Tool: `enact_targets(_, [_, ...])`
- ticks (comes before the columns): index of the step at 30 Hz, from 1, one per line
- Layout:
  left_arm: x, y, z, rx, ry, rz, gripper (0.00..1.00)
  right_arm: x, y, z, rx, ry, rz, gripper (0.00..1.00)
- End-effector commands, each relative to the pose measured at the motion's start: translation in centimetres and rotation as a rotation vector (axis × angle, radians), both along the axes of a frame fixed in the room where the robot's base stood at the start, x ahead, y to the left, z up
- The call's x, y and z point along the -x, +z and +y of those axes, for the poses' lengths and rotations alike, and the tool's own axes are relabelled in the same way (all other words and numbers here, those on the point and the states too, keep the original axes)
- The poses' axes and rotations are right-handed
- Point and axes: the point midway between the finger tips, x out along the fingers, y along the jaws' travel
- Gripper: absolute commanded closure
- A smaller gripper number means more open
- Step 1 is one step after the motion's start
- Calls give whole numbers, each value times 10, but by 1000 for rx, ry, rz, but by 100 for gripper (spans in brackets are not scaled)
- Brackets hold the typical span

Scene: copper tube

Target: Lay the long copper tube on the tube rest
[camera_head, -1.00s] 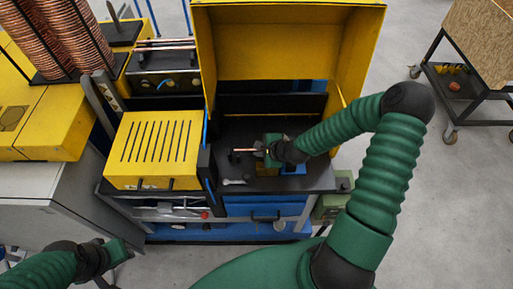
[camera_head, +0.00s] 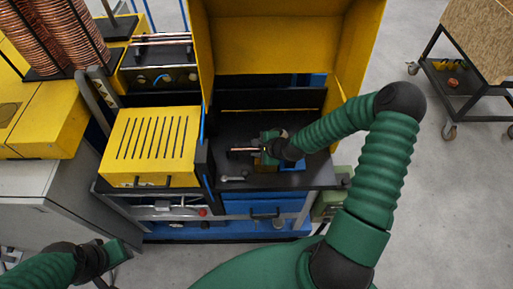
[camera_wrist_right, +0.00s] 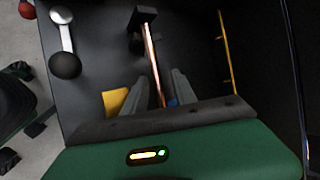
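A copper tube (camera_wrist_right: 153,60) lies over the dark worktop, its far end at a small black block (camera_wrist_right: 140,18). In the head view a short stretch of the tube (camera_head: 241,150) shows left of my right gripper (camera_head: 262,150). In the wrist view the right gripper's fingers (camera_wrist_right: 160,85) stand apart on either side of the tube, with a gap visible. Copper tubes (camera_head: 162,39) also lie across a yellow and black unit at the back left; I cannot tell which support is the tube rest. My left gripper (camera_head: 118,252) is at the lower left, away from the worktop; its fingers are unclear.
A yellow hood (camera_head: 270,45) stands open behind the worktop (camera_head: 285,180). A slotted yellow box (camera_head: 150,145) borders it on the left. A silver tool with a black knob (camera_wrist_right: 64,40) lies on the worktop. A wheeled cart (camera_head: 470,85) stands at the far right.

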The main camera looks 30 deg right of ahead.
Motion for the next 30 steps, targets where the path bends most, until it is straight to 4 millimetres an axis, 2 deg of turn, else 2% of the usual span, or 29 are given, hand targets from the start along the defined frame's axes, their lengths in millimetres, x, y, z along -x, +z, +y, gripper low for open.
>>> enact_targets(17, [0,-1,0,0,0,0,64,6,2,3,-8,5,7,61])
enact_targets(22, [0,-3,0,0,0,0,64,28,27,-2,-5,2,6,61])
enact_targets(30, [0,6,0,0,0,0,64,80,90,-13,-1,-3,5,61])
